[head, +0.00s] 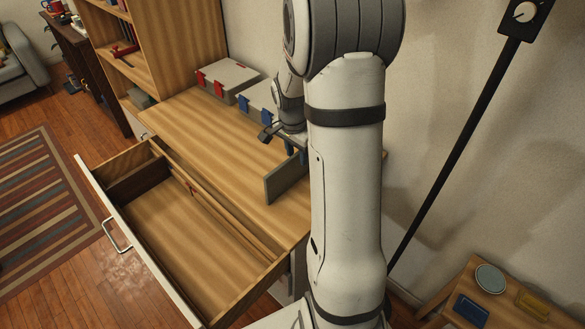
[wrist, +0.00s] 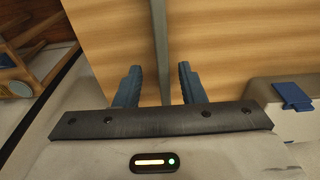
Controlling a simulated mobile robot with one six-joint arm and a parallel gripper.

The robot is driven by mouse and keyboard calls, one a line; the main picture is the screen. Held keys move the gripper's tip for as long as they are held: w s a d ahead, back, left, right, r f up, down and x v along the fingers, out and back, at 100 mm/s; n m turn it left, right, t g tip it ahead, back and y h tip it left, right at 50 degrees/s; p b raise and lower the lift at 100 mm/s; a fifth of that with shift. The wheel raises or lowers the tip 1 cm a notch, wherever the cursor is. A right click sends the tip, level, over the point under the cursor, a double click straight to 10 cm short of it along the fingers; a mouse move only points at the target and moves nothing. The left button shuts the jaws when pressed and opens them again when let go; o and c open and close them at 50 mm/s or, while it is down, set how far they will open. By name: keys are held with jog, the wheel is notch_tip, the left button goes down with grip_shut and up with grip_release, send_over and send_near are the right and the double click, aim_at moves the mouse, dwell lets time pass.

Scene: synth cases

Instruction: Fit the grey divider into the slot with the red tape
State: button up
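The grey divider (head: 286,181) stands upright on edge on the wooden worktop, right of the open drawer. In the wrist view the divider (wrist: 161,45) shows as a narrow grey strip running between my fingers. My gripper (head: 296,151) is at its far end, partly hidden by my arm. The blue fingers (wrist: 160,67) are apart, one on each side of the divider, with a gap showing on both sides. The red tape (head: 191,189) is a small mark on the drawer's inner wall on the worktop side. The slot itself is too small to make out.
The drawer (head: 120,245) is pulled out, with a darker partition (head: 139,181) near its far end. A grey box with red clips (head: 228,80) and a box with blue clips (head: 257,99) stand at the worktop's back. A small side table (head: 470,283) is at lower right.

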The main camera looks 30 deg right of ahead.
aim_at(297, 168)
jog(key=f, duration=0.3)
jog(key=shift+w+d+f, duration=0.15)
jog(key=shift+d, duration=0.1)
grip_shut()
